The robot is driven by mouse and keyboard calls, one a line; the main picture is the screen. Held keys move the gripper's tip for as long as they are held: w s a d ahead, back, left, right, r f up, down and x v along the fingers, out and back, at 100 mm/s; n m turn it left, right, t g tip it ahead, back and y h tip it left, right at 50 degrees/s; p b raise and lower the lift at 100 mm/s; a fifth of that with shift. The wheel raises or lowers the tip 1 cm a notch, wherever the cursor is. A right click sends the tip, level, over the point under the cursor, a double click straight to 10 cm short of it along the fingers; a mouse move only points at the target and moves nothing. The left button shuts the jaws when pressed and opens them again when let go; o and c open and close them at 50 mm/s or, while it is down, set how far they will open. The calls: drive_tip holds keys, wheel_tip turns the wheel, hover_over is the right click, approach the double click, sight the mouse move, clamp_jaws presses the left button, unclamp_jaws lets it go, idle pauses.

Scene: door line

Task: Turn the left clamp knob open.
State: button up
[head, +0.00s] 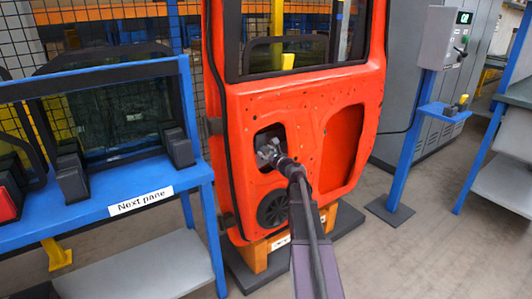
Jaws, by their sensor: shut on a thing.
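An orange-red door panel (305,110) stands upright in the middle of the head view. It has a dark access opening (262,134) in its left half. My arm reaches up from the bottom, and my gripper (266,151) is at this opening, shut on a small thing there. The position fits the left clamp knob, but the gripper and the dark opening hide it, so its turn angle cannot be seen. No second knob can be made out.
A round black speaker (273,208) sits below the opening. The door rests on an orange support (254,257) over a dark base. A blue rack (150,190) labelled "Next pane" holds glass at left. A blue post (404,165) with a grey control box (441,38) stands at right.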

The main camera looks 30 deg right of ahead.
drive_tip(key=n, duration=0.8)
drive_tip(key=shift+w, duration=0.1)
drive_tip(key=n, duration=0.5)
drive_tip(key=shift+f, duration=0.15)
drive_tip(key=n, duration=0.4)
drive_tip(key=shift+n, duration=0.3)
drive_tip(key=o, duration=1.1)
drive_tip(key=shift+f, duration=0.1)
drive_tip(key=shift+o, duration=0.2)
drive_tip(key=shift+a, duration=0.1)
